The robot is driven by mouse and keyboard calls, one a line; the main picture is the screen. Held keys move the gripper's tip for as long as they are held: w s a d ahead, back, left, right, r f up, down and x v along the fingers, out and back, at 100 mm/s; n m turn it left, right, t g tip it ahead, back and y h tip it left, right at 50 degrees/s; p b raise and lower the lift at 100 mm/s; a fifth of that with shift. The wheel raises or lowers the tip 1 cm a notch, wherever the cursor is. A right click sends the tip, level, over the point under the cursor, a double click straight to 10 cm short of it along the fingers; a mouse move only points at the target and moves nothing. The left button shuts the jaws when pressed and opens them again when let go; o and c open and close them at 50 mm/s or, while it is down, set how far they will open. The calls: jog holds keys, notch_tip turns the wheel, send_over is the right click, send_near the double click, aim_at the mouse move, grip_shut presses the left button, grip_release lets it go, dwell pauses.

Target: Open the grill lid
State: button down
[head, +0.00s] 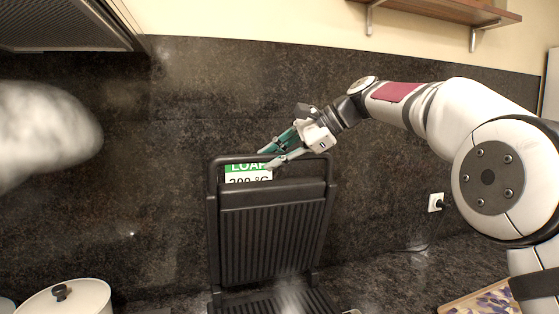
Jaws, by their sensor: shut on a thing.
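The black grill (268,300) stands on the dark counter with its lid (265,245) raised upright, its ribbed inner face toward me. A dark handle bar (322,166) runs around the top of the lid. My gripper (268,158) comes in from the upper right and is shut on the handle at the lid's top edge. The green and pale fingers lie across the bar. Just how they meet behind the bar is hard to see.
A green and white card (247,174) shows inside the handle frame. A pale lidded pot (72,297) stands at lower left. A patterned board (488,299) lies at lower right. A dark wall (180,180) rises behind the grill, with a socket (436,202) and a shelf (450,10) above.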

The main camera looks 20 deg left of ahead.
jog(key=shift+r, duration=0.15)
jog(key=c, duration=1.5)
grip_release()
jog(key=shift+d, duration=0.1)
jog(key=v, duration=1.1)
jog(key=shift+d+r, duration=0.2)
jog(key=shift+d, duration=0.15)
